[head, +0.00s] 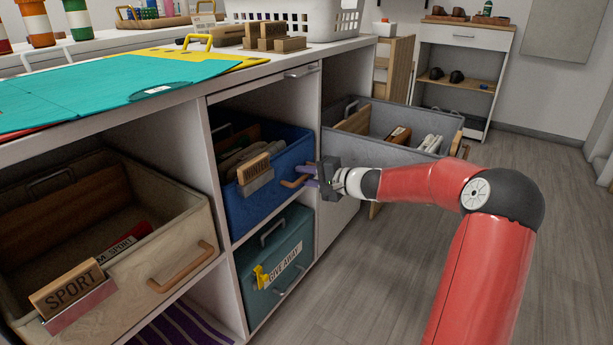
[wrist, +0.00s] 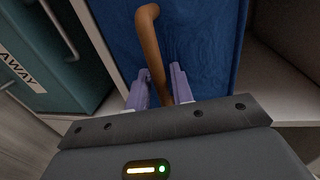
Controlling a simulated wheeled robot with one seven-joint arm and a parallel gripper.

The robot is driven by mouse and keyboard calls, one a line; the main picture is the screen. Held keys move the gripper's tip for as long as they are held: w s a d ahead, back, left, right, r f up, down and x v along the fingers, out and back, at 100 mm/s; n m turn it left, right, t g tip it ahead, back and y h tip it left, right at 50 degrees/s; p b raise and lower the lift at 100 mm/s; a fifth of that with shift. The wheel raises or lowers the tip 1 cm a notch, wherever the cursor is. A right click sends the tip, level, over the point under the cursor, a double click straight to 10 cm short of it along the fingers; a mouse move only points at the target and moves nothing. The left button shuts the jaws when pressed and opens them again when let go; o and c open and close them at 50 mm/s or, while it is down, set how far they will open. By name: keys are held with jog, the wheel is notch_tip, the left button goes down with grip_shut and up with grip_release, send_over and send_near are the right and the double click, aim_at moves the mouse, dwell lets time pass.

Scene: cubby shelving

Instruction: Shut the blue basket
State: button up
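The blue basket (head: 267,183) sits in the middle cubby, its front standing a little out past the shelf edge. It carries a wooden label block (head: 254,170) and a short brown handle (head: 296,182). In the wrist view, the blue front (wrist: 200,40) fills the upper middle and the handle (wrist: 150,45) runs down between my fingers. My gripper (head: 312,176) is at the basket's front. In the wrist view, its two purple fingers (wrist: 159,86) lie close on both sides of the handle and look shut on it. The handle's lower end is hidden.
A teal give-away basket (head: 278,255) sits below. A wooden sport basket (head: 125,235) sticks out at left, and a grey basket (head: 375,150) sticks out at right behind my gripper. Floor (head: 390,260) in front of the shelving is clear except for my arm.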

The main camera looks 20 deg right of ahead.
jog(key=shift+a+r, duration=0.15)
jog(key=shift+r, duration=0.1)
jog(key=v, duration=0.8)
jog(key=shift+f, duration=0.2)
jog(key=shift+w, duration=0.1)
jog(key=s+a+r+n+g+h+p, duration=0.4)
jog(key=s+a+n+g+p, duration=0.25)
jog(key=s+a, duration=0.8)
jog(key=s+d+r+n+h+p, duration=0.1)
jog(key=s+r+h+p, duration=0.1)
jog(key=s, duration=0.9)
jog(key=s+d+r+n+h+p, duration=0.2)
jog(key=s+r, duration=0.4)
jog(key=s, duration=0.5)
jog(key=shift+r+h+p, duration=0.35)
jog(key=shift+h+p, duration=0.1)
jog(key=shift+h, duration=0.65)
